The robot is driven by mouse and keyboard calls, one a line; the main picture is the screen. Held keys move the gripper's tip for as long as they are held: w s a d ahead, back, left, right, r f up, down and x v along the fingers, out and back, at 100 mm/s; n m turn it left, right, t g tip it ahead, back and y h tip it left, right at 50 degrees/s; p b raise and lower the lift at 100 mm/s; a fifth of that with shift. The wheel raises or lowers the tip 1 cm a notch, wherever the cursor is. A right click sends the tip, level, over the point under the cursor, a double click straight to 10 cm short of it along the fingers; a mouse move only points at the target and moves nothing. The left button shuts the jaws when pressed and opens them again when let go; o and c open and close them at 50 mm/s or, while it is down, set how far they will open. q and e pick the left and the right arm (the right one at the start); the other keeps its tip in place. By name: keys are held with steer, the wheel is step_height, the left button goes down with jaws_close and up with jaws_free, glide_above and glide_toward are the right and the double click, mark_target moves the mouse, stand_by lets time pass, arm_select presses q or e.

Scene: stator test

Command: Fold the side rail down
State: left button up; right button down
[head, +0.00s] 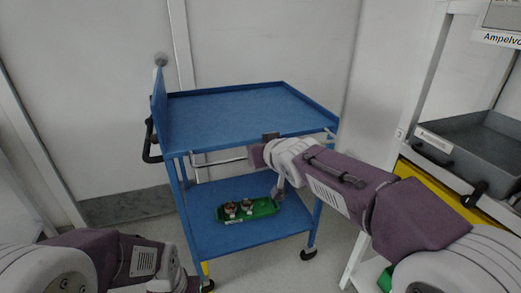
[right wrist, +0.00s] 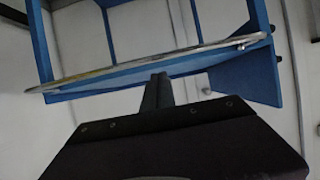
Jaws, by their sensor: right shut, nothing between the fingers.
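The side rail (head: 218,161) is a thin metal bar along the near side of the blue cart, just below its top shelf (head: 230,112). In the right wrist view the rail (right wrist: 100,74) crosses the picture at a slant and meets the cart at its right end. My right gripper (head: 270,137) is at the middle of the rail and hides part of it. In the right wrist view its narrow dark fingers (right wrist: 158,80) are shut and empty, with tips at the rail's line; I cannot tell whether they touch it. Of my left arm, only links show at the bottom left.
A green tray (head: 262,208) with small parts sits on the cart's lower shelf (head: 215,235). A black handle (head: 150,143) is on the cart's left end. A rack with a grey bin (head: 470,140) stands at the right. Walls are close behind the cart.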

arm_select(q)
steer(key=shift+s+d+r+b, duration=0.1)
steer(key=shift+s+r+b, duration=0.25)
steer(key=shift+b, duration=0.25)
arm_select(e)
steer(key=s+f+v, duration=0.1)
steer(key=f+v, duration=0.1)
steer(key=v, duration=0.8)
steer(key=shift+d, duration=0.2)
steer(key=shift+s, duration=0.15)
